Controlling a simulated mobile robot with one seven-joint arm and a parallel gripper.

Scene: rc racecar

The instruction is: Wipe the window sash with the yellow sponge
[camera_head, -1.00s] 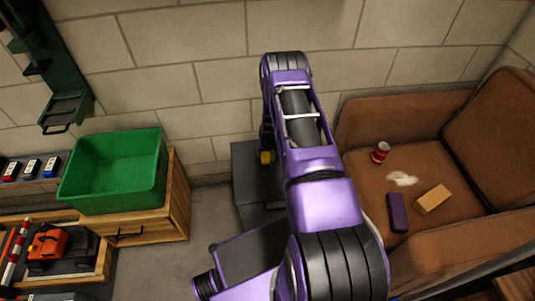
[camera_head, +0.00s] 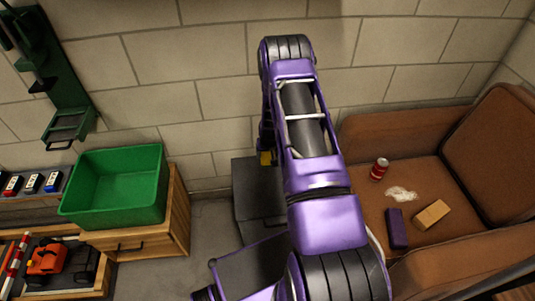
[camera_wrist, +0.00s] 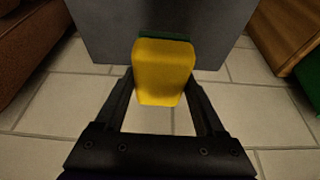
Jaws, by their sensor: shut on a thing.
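My gripper (camera_wrist: 162,85) is shut on the yellow sponge (camera_wrist: 163,75) in the wrist view. The sponge sticks out beyond the fingertips, with a dark green layer at its far edge. In the head view a small part of the yellow sponge (camera_head: 265,158) shows at the left of my purple arm; the gripper itself is mostly hidden there. A grey box-like surface (camera_wrist: 110,30) lies beyond the sponge in the wrist view; I cannot tell whether they touch. No window sash can be made out in either view.
A green bin (camera_head: 113,215) stands on a wooden cabinet (camera_head: 178,215) at left. A brown sofa (camera_head: 440,255) at right holds a red can (camera_head: 379,169), a purple block (camera_head: 397,228), a tan block (camera_head: 431,214) and a white patch. A block wall (camera_head: 170,100) stands behind.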

